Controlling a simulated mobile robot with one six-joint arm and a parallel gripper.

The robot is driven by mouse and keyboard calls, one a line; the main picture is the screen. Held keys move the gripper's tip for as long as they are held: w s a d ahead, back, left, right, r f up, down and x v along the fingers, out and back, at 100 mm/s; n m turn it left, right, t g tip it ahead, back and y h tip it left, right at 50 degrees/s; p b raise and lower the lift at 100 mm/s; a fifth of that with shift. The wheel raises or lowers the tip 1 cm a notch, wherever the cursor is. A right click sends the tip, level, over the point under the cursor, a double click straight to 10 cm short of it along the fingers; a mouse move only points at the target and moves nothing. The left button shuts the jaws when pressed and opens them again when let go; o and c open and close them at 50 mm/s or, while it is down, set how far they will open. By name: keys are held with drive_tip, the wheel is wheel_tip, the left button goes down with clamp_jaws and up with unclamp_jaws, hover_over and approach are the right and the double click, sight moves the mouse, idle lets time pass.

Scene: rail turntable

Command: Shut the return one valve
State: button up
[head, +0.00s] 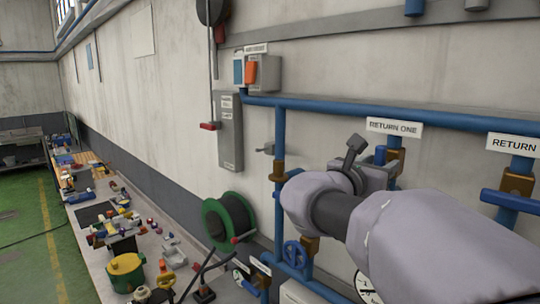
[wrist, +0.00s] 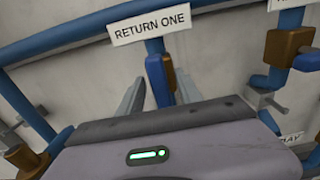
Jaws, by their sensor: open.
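The RETURN ONE label (head: 394,127) hangs on the blue pipework at the right of the head view; it also shows at the top of the wrist view (wrist: 150,24). Below it is the return one valve, with a brass body (head: 394,163) and a blue handle (head: 380,155). In the wrist view the blue handle (wrist: 157,80) lies between the two grey fingers of my gripper (wrist: 160,88), with gaps on both sides. My gripper is open around the handle. Its lower end is hidden behind my gripper's body, and my arm covers the pipe below.
A neighbouring valve (head: 515,183) under a RETURN label (head: 513,144) stands close on the right. A cluttered bench (head: 95,215) runs along the wall. Green floor at far left is mostly clear.

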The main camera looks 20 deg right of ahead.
drive_tip(key=shift+w+d, duration=0.15)
clamp_jaws()
